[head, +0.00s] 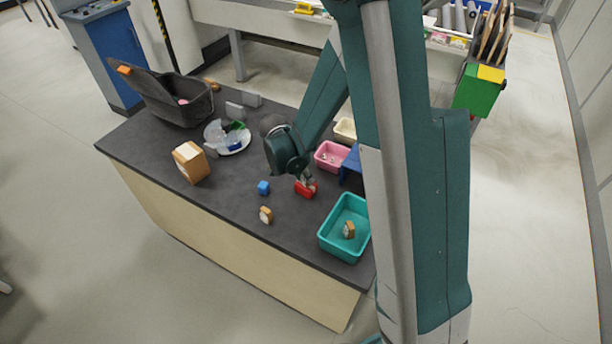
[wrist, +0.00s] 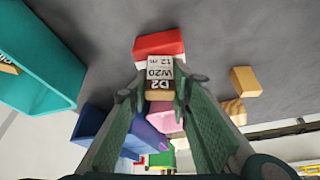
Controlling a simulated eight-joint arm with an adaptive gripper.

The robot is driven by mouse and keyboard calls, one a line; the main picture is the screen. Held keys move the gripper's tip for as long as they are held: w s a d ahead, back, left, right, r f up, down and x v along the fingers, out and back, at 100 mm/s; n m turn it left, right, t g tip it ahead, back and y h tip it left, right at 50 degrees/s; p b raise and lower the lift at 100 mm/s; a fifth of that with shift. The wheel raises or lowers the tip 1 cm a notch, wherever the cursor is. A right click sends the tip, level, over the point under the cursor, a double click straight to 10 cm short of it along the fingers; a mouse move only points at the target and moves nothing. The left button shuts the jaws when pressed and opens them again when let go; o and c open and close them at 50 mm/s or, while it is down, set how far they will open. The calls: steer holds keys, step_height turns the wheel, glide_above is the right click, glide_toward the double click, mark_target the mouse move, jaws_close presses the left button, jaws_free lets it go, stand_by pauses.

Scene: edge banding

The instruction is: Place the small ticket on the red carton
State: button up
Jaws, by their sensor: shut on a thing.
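The small ticket (wrist: 160,76) is a small block with a printed white label and a tan edge. In the wrist view it sits between the fingertips of my gripper (wrist: 160,90), which is shut on it. The red carton (wrist: 159,44) shows just beyond the ticket and is partly covered by it. In the head view the red carton (head: 308,193) lies on the dark table, with my gripper (head: 304,181) right above it. I cannot tell whether the ticket touches the carton.
A teal bin (head: 326,240) holding a tan labelled block stands right of the carton. A blue cube (head: 263,188) and a tan block (head: 265,215) lie to the left. A pink bin (head: 322,163) stands behind. A larger tan box (head: 190,162) is farther left.

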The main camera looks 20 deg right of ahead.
steer(key=shift+f, duration=0.15)
steer(key=o, duration=0.7)
steer(key=shift+p+v, duration=0.35)
steer(key=shift+v, duration=5.8)
steer(key=shift+s, duration=0.1)
